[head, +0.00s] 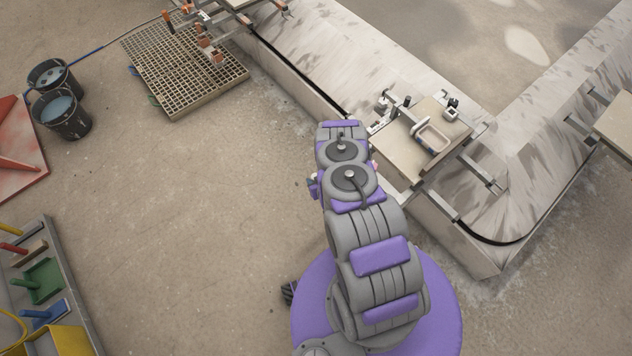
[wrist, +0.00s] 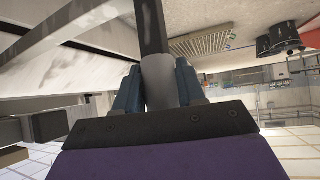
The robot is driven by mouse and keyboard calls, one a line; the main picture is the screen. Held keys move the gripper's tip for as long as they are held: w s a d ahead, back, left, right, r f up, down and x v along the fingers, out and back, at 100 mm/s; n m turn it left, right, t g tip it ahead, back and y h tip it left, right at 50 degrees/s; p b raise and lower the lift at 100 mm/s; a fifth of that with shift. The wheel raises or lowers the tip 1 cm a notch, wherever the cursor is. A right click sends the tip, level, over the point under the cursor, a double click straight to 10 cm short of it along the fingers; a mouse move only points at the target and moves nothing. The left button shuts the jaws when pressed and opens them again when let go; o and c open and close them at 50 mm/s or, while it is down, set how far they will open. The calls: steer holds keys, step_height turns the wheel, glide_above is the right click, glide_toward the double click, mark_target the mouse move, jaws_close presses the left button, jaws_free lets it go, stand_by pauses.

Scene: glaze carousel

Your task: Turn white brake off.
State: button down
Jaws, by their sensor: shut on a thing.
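In the wrist view my gripper (wrist: 158,90) has its two blue fingers closed on a white cylindrical grip (wrist: 157,75), which I take for the white brake's handle. A dark flat bar (wrist: 151,28) runs up from the grip to the top of the picture. In the head view my own purple and grey arm reaches up to the left edge of the carousel and hides the gripper and the brake. I cannot tell from these frames whether the brake is on or off.
The carousel track (head: 305,60) runs along the arm's right. A cart board (head: 400,148) with a tan basin (head: 434,136) stands on it. A floor grate (head: 184,70) and two dark buckets (head: 62,114) are upper left. A tool tray (head: 68,270) is lower left. The middle floor is clear.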

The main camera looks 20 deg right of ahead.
steer(key=shift+s+f, duration=0.2)
steer(key=shift+s, duration=0.1)
steer(key=c, duration=1)
jaws_free()
steer(key=shift+o, duration=1.2)
steer(key=shift+w+r, duration=0.1)
steer(key=shift+w, duration=0.05)
steer(key=p+v, duration=0.7)
steer(key=v, duration=1)
steer(key=shift+r, duration=0.15)
